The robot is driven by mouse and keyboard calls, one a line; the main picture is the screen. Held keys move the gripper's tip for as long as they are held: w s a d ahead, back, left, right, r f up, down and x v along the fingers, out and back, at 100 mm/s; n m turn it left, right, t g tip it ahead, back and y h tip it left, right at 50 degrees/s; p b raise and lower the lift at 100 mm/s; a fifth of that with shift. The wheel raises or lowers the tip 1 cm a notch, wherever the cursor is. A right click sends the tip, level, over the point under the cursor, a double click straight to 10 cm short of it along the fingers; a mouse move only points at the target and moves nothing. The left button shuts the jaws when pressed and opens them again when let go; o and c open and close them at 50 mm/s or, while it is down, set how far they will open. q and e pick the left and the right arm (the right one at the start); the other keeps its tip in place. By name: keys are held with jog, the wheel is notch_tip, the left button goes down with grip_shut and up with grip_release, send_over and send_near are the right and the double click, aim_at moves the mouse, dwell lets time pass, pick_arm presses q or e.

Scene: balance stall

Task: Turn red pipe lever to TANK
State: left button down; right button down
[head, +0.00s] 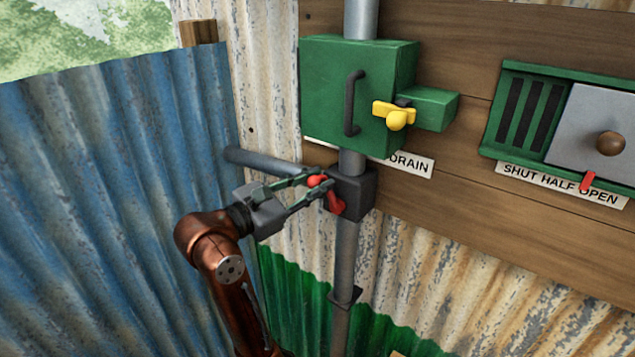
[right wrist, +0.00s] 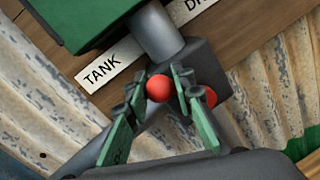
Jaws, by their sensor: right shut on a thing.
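The red pipe lever (head: 335,203) sits on the dark valve block (head: 355,192) on the vertical grey pipe. Its round red knob points up and to the left, toward the horizontal side pipe. My right gripper (head: 316,186) is shut on the lever's knob. In the right wrist view the red knob (right wrist: 158,88) lies between the green fingertips, just below the TANK label (right wrist: 102,72). The DRAIN label (head: 410,164) is to the right of the pipe in the head view; there the TANK label is mostly hidden. My left gripper is out of view.
A green box (head: 345,85) with a black handle and a yellow latch (head: 396,116) is above the valve. A side pipe (head: 265,163) runs left. A sliding vent (head: 590,120) with a SHUT HALF OPEN label is at right. Blue corrugated sheet stands left.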

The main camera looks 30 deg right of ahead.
jog(key=shift+w+a+f+n+b, duration=0.15)
jog(key=shift+w+f+n+b, duration=0.1)
jog(key=shift+f+n+b, duration=0.25)
jog(key=shift+w+f, duration=0.1)
jog(key=shift+w, duration=0.1)
jog(key=c, duration=2.1)
grip_release()
jog(key=o, duration=0.3)
jog(key=shift+a, duration=0.2)
jog(key=shift+o, duration=0.7)
jog(key=shift+w+d, duration=0.1)
jog(key=shift+d+r, duration=0.1)
jog(key=shift+r, duration=0.1)
